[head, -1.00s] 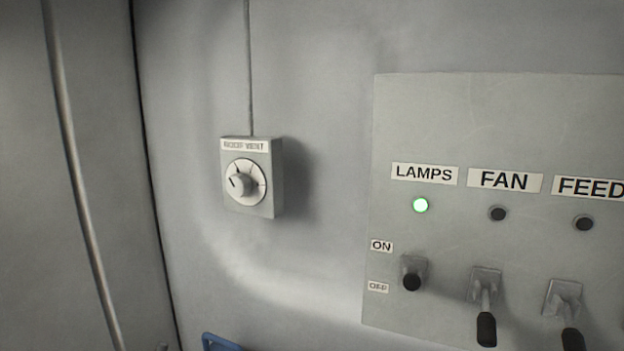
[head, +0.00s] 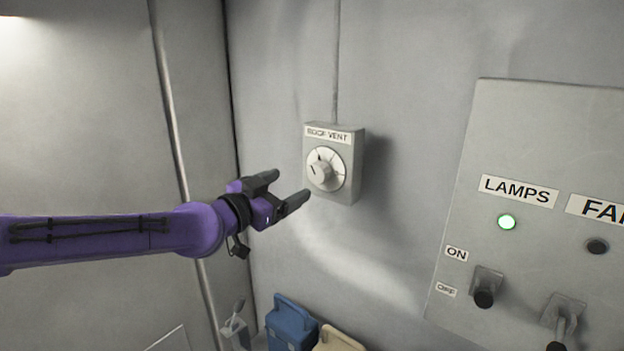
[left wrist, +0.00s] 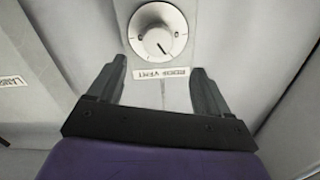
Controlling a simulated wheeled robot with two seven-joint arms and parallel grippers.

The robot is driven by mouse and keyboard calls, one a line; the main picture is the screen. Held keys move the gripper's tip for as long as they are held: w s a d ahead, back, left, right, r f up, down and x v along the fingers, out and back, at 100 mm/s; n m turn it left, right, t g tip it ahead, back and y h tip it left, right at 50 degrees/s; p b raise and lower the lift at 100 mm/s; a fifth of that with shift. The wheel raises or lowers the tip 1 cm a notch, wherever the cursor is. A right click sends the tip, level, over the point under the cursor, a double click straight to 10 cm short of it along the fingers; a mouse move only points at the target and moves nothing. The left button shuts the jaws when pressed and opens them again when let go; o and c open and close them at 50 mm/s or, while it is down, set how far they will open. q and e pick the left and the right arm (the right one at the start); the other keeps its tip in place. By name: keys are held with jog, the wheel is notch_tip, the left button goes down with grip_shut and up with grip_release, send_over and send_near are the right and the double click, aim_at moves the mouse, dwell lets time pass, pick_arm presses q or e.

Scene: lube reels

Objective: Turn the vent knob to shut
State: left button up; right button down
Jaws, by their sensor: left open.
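The vent knob (head: 320,172) is a pale round knob on a white dial, on a small grey wall box (head: 355,165) labelled as the vent. A dark pointer line on the knob points up and to the left in the head view. My left gripper (head: 292,188) is open and empty, just left of and below the knob, apart from it. In the left wrist view the knob (left wrist: 158,41) shows beyond the spread fingertips (left wrist: 160,70), roughly centred between them. The right gripper is not in view.
A blue container (head: 290,322) and a cream one (head: 337,340) stand below. The wall around the vent box is clear.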

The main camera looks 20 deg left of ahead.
aim_at(315, 174)
pick_arm(q)
jog(key=p+x, duration=0.2)
jog(key=x, duration=0.7)
jog(key=shift+f, duration=0.15)
jog(key=shift+w+d, duration=0.1)
jog(key=shift+w, duration=0.05)
jog(key=shift+w+d, duration=0.1)
jog(key=shift+d, duration=0.1)
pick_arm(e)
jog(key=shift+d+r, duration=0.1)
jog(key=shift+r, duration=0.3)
pick_arm(q)
jog(key=c, duration=1)
